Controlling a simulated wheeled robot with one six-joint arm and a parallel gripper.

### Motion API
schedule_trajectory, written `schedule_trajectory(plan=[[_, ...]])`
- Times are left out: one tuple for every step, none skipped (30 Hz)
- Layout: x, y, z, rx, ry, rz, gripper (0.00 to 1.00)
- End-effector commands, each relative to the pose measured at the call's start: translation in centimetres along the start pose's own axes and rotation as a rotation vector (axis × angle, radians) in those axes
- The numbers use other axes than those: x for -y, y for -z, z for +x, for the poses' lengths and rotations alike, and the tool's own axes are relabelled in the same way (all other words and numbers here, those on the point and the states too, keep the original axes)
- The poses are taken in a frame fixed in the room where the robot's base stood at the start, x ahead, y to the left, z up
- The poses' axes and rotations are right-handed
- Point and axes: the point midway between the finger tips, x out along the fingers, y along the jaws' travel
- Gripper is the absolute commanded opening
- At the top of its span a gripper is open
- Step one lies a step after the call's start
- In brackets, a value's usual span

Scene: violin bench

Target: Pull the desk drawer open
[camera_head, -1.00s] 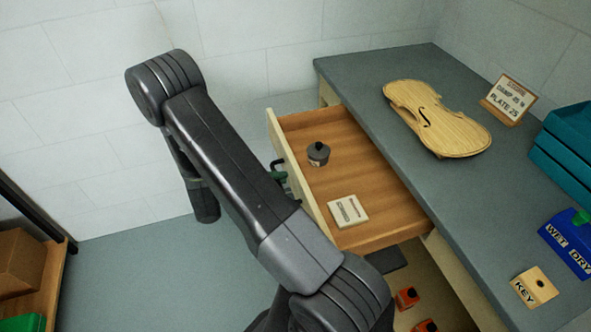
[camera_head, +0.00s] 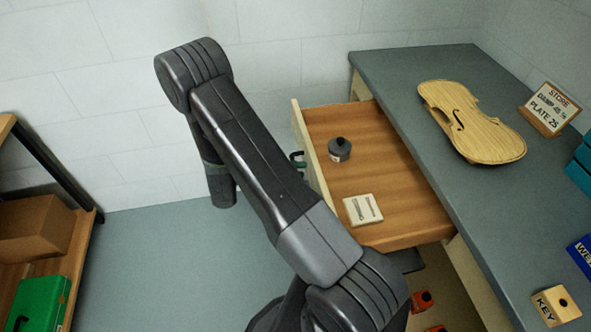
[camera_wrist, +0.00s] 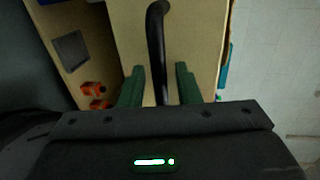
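The desk drawer (camera_head: 405,237) is pulled well out from under the grey desk, showing its wooden inside. Its pale front panel (camera_head: 312,150) faces left and fills the middle of the wrist view. The black bar handle (camera_wrist: 156,45) stands out from that panel. My gripper (camera_wrist: 160,80) is at the handle, with one green finger on each side of it and narrow gaps showing, so it looks open. In the head view, my gripper is mostly hidden behind my arm; a bit of green shows beside the drawer front.
A dark lidded pot (camera_head: 340,150) and a pale block (camera_head: 362,210) lie in the drawer. A violin plate (camera_head: 470,120) and a sign (camera_head: 549,108) are on the desk (camera_head: 410,75). A shelf with a cardboard box (camera_head: 38,228) stands at left. Floor between is clear.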

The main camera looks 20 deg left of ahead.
Motion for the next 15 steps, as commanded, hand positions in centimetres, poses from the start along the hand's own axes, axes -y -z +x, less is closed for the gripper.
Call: schedule_trajectory(plan=[[0.0,0.0,-0.1,0.000,0.000,0.000,0.30],[0.0,0.0,-0.1,0.001,0.000,0.000,0.30],[0.0,0.0,-0.4,0.002,0.000,0.001,0.30],[0.0,-0.1,-0.6,0.002,0.000,0.001,0.30],[0.0,-0.1,-0.9,0.003,0.000,0.001,0.30],[0.0,-0.1,-1.5,0.003,-0.001,0.002,0.30],[0.0,-0.1,-2.0,0.004,-0.001,0.003,0.30],[0.0,-0.1,-2.5,0.005,-0.001,0.003,0.30],[0.0,-0.1,-3.4,0.005,-0.001,0.002,0.30],[0.0,-0.1,-4.1,0.006,-0.002,0.002,0.30],[0.0,-0.1,-4.8,0.006,-0.002,0.003,0.30],[0.0,-0.1,-5.8,0.006,-0.002,0.003,0.30],[-0.1,-0.1,-6.5,0.006,-0.003,0.003,0.30],[-0.1,-0.1,-7.2,0.005,-0.002,0.002,0.30],[-0.1,-0.1,-8.1,0.006,-0.002,0.003,0.30]])
